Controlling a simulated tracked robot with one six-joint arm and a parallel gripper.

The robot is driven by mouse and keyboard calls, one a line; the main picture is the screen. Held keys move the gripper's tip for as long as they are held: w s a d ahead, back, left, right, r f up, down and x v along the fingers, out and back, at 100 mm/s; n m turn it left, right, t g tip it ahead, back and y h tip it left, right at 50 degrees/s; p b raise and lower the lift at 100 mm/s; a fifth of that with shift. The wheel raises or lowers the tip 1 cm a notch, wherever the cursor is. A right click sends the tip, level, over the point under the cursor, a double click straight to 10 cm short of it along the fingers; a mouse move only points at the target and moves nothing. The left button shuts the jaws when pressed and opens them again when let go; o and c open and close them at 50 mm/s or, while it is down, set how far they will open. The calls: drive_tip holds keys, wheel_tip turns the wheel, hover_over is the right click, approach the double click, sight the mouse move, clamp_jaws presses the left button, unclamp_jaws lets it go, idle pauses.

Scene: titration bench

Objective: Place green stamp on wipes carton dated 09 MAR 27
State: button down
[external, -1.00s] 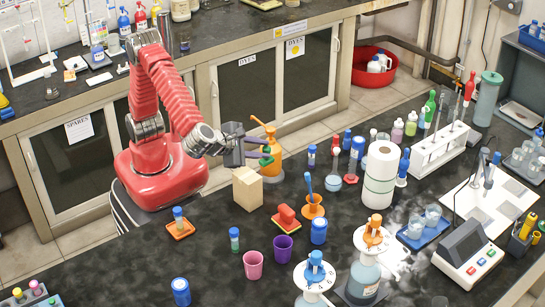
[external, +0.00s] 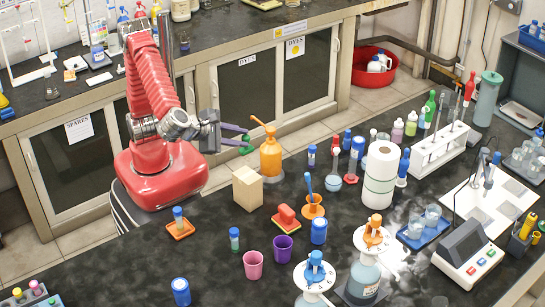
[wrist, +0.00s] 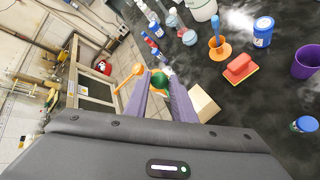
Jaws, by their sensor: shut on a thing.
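My gripper (external: 247,144) is shut on a small green thing, likely the green stamp (wrist: 160,81), which shows as a rounded green shape between the two fingertips in the wrist view. It is held in the air, up and left of the orange spray bottle and above the beige carton's level. A plain beige carton (external: 247,188) stands upright on the dark bench below the gripper. In the wrist view this carton (wrist: 203,103) shows just right of the fingers, partly hidden by them. No date or wipes label is legible on it.
The orange spray bottle (external: 270,158) stands close behind the carton. To the carton's right are a red stamp-like block (external: 286,217), an orange cup (external: 312,207) and a white roll (external: 380,175). An orange tray (external: 180,228) lies to the left. Bare bench shows left of the carton.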

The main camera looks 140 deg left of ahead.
sight(241, 151)
drive_tip(key=shift+f, duration=2.75)
drive_tip(key=shift+f, duration=1.85)
drive_tip(key=c, duration=1.5)
unclamp_jaws()
drive_tip(key=v, duration=1.2)
drive_tip(key=shift+w, duration=0.1)
